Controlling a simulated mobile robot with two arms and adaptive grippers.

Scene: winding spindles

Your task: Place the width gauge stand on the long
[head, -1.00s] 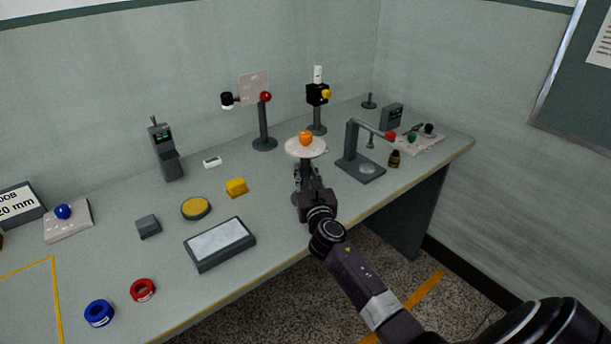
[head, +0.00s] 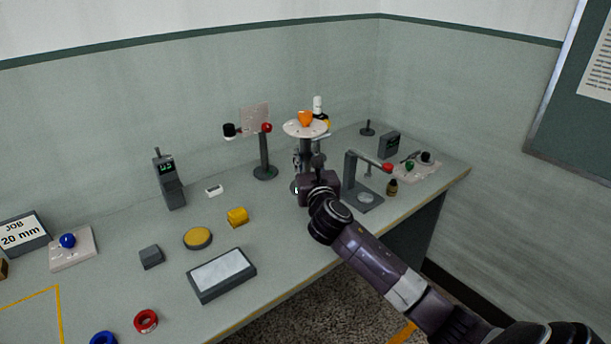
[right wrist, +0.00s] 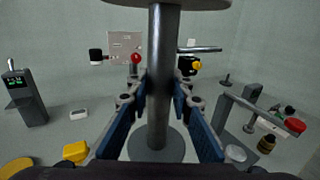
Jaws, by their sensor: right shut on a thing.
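My right gripper (head: 306,163) is shut on the grey post of a stand with a round white top (head: 304,129) and an orange knob (head: 305,118). In the right wrist view, the post (right wrist: 160,85) stands upright between the two blue-padded fingers (right wrist: 162,115), with its round grey base (right wrist: 158,146) below. I cannot tell whether this base touches the table. I cannot tell for sure whether this is the width gauge stand. A long grey block with a pale top (head: 221,275) lies near the front edge. My left gripper is not in view.
Behind the held stand is a black-box stand with a white top (head: 317,103). To its left stands a post with a red ball (head: 266,128); to its right, a grey arm fixture (head: 352,175). A yellow block (head: 237,217) and yellow disc (head: 197,238) lie left.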

